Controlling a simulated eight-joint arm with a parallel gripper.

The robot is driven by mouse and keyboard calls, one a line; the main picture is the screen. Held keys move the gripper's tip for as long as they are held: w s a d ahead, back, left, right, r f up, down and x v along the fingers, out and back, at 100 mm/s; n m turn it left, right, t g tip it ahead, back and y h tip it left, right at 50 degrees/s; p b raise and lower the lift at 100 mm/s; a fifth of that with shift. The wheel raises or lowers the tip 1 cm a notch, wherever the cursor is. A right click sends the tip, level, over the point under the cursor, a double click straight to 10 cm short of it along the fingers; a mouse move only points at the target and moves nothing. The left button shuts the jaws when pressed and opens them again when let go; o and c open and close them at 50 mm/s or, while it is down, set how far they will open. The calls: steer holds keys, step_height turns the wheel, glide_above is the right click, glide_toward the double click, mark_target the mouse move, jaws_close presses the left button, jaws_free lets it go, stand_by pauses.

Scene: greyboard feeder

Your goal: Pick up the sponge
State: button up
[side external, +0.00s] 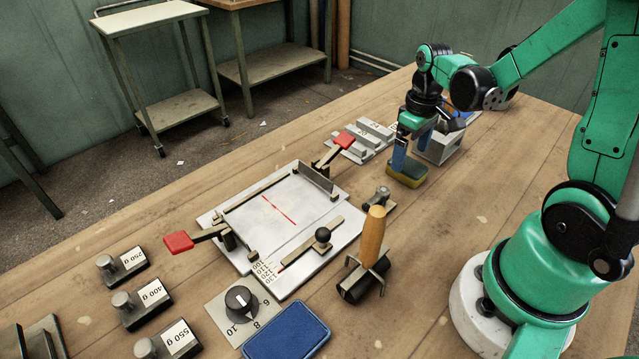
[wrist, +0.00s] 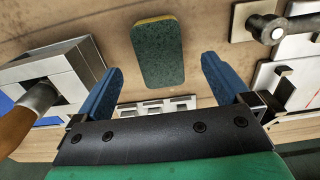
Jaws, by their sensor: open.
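The sponge (side external: 407,173) lies on the wooden table, yellow below with a dark green top. In the wrist view the sponge (wrist: 157,52) shows its green face and a thin yellow edge, between and beyond my two blue fingers. My gripper (side external: 410,152) is open above the sponge, its fingers pointing down; in the side view one finger overlaps the sponge's back edge. In the wrist view my gripper (wrist: 160,82) has nothing between its fingertips. I cannot tell whether a finger touches the sponge.
A grey metal box (side external: 438,147) stands close behind the sponge to the right; a wooden handle (wrist: 18,128) shows by it in the wrist view. A small clamp-like fixture (side external: 379,198) is just in front. The feeder plate (side external: 325,240) lies left. Bare table (side external: 470,215) is to the right.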

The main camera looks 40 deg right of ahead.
mark_target(408, 164)
steer(key=shift+f, duration=1.8)
steer(key=c, duration=1.4)
steer(key=shift+c, duration=0.2)
step_height(408, 164, up, 20)
